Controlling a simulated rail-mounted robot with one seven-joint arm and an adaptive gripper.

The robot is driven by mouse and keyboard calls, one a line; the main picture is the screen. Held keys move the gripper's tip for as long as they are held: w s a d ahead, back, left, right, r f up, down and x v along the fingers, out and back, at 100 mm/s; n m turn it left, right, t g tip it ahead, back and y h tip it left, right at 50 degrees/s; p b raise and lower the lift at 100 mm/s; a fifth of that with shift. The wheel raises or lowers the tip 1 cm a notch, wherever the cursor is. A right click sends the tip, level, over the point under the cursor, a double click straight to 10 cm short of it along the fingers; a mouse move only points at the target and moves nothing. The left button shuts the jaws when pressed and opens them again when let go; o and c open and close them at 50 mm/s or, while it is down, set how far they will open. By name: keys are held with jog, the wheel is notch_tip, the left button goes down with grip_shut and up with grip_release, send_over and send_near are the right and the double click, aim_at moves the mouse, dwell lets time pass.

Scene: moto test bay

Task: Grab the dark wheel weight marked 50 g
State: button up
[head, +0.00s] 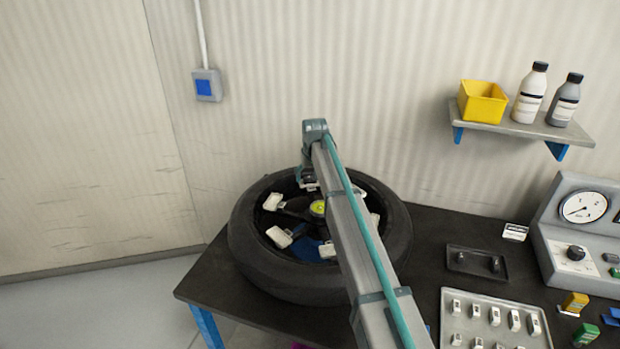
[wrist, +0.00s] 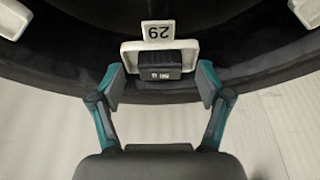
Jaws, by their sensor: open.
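In the wrist view a dark block (wrist: 160,68), which looks like a wheel weight, sits in a white frame (wrist: 190,46) at the tyre's inner edge. Its small marking is too fine to read. In the head view my gripper (head: 309,184) is over the far part of the tyre, partly hidden by my arm, and the block cannot be made out.
The tyre (head: 250,262) lies flat on the black table (head: 425,228), with several white holders inside. A dark tray (head: 462,271) with small dark pieces and a grey tray (head: 480,308) of light weights lie right. A gauge console (head: 575,230) stands far right, below a wall shelf (head: 505,122).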

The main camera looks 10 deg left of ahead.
jog(key=shift+w+f, duration=0.1)
jog(key=shift+f, duration=0.35)
jog(key=c, duration=1.2)
jog(key=shift+c, duration=0.2)
jog(key=shift+r, duration=0.15)
